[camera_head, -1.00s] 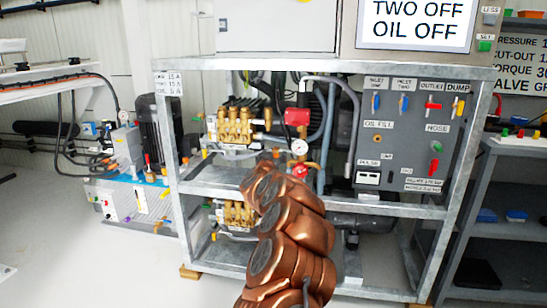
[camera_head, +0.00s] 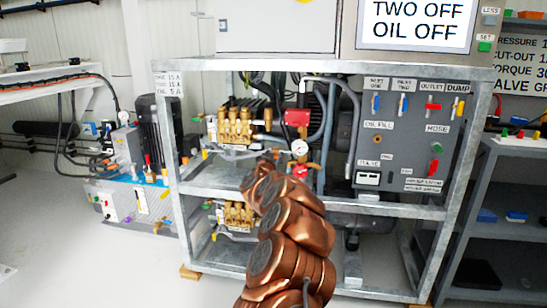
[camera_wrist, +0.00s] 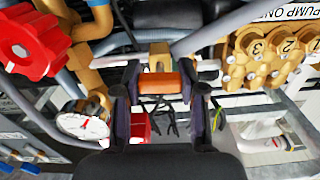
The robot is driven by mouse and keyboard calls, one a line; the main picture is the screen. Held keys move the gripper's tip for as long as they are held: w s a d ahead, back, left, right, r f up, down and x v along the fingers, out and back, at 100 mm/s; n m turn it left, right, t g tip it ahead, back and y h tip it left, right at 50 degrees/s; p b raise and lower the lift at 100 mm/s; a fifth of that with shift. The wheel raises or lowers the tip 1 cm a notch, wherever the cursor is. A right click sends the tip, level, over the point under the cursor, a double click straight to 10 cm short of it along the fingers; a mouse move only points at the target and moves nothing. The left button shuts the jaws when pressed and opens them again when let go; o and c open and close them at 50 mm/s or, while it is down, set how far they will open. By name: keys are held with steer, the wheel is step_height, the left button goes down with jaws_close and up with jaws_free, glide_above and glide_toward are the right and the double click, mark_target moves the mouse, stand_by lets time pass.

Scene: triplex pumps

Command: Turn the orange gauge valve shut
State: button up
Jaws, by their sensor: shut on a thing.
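The orange gauge valve handle (camera_wrist: 160,84) shows in the wrist view as a short orange bar below a brass block. My gripper (camera_wrist: 160,76) has one dark finger at each end of the bar and is shut on it. The white round gauge (camera_wrist: 82,126) is to the left of the fingers, and also shows in the head view (camera_head: 299,147). In the head view my copper arm reaches into the frame's upper bay and hides my gripper. How far the valve is turned is not clear.
A red handwheel (camera_wrist: 30,42) on brass pipework is at upper left in the wrist view. Brass pump heads (camera_wrist: 265,55) are close on the right. Black cables hang behind the fingers. Metal shelf rails (camera_head: 205,192) frame the bay.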

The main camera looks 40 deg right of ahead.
steer(key=m, duration=0.4)
steer(key=shift+f, duration=0.1)
steer(key=m+b, duration=0.1)
steer(key=m, duration=0.2)
steer(key=shift+f+m, duration=0.1)
steer(key=shift+m, duration=0.3)
steer(key=m+b, duration=0.2)
steer(key=m, duration=0.2)
steer(key=shift+m+b, duration=1.4)
steer(key=shift+m, duration=1.2)
steer(key=o, duration=1.2)
steer(key=shift+r, duration=0.2)
steer(key=shift+c, duration=0.2)
steer(key=v, duration=1.2)
